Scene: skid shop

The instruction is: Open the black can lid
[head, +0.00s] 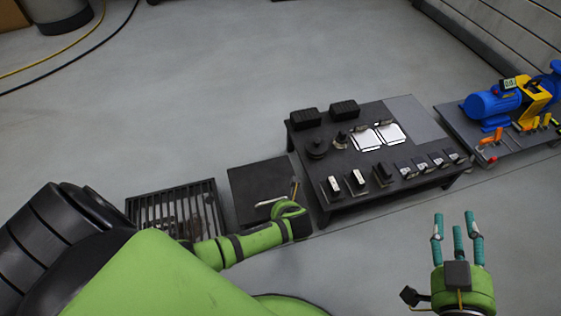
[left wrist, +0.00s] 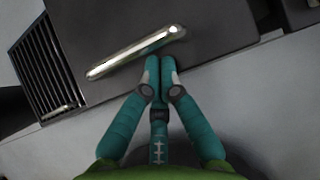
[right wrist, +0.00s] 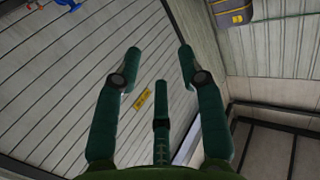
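The black can lid (head: 255,182) is a flat, dark square top between a slatted grate and a low black table. It lies flat and looks closed. Its silver bar handle (left wrist: 135,52) runs slantwise across the left wrist view, and part of it shows in the head view (head: 272,201). My left gripper (left wrist: 159,75) has its fingertips together just beside the handle's near edge, with nothing visible between them; I cannot tell if they touch the handle. In the head view my left arm hides most of that hand. My right gripper (head: 458,226) is open and empty, away at the right.
The slatted grate (head: 150,200) adjoins the lid on the left. The black table (head: 330,200) with switches, white cards and black blocks stands close on its right. A blue pump (head: 492,104) sits on a further stand.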

